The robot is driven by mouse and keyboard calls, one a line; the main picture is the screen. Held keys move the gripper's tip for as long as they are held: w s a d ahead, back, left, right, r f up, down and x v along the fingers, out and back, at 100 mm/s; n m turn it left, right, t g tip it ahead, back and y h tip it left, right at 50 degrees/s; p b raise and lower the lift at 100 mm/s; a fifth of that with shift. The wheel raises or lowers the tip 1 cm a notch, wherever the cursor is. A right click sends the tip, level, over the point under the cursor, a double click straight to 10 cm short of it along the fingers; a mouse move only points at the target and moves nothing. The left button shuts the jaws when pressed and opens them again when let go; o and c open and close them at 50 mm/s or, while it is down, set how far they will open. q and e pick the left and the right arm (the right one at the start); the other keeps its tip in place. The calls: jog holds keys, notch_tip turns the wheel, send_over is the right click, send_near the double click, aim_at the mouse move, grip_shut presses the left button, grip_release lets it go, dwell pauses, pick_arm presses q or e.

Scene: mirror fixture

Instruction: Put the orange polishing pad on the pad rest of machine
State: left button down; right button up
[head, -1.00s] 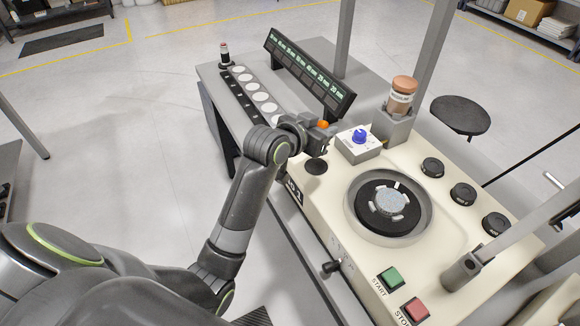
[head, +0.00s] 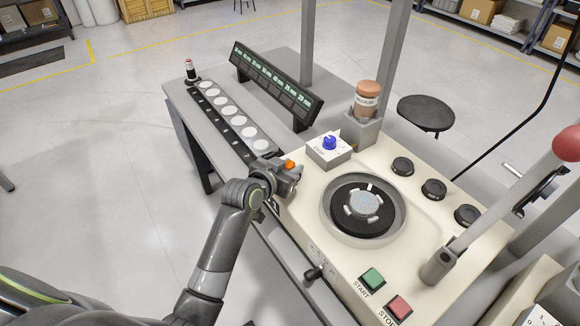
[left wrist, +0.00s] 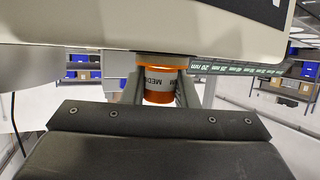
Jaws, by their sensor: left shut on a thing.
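The orange polishing pad (head: 289,164) is between the fingers of my left gripper (head: 293,172), which is shut on it at the near left corner of the cream machine (head: 322,228). In the left wrist view the orange pad (left wrist: 158,97) has a white label with dark letters, partly hidden by the fingers on both sides. Its end is close to the machine's pale edge (left wrist: 160,40); I cannot tell whether they touch. The pad rest is not clearly visible; my gripper and forearm cover that corner. My right gripper is not in view.
A box with a blue knob (head: 329,149) stands just right of the gripper. The round polishing plate (head: 364,206) is to the right. A strip of white discs (head: 227,112) and a display bar (head: 276,85) lie beyond.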

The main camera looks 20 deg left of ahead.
pick_arm(q)
jog(key=shift+f, duration=0.1)
jog(key=c, duration=1.1)
grip_release()
jog(key=shift+c, duration=0.2)
jog(key=shift+s+r, duration=0.1)
jog(key=shift+r, duration=0.1)
jog(key=v, duration=1.1)
jog(key=shift+s+b, duration=0.35)
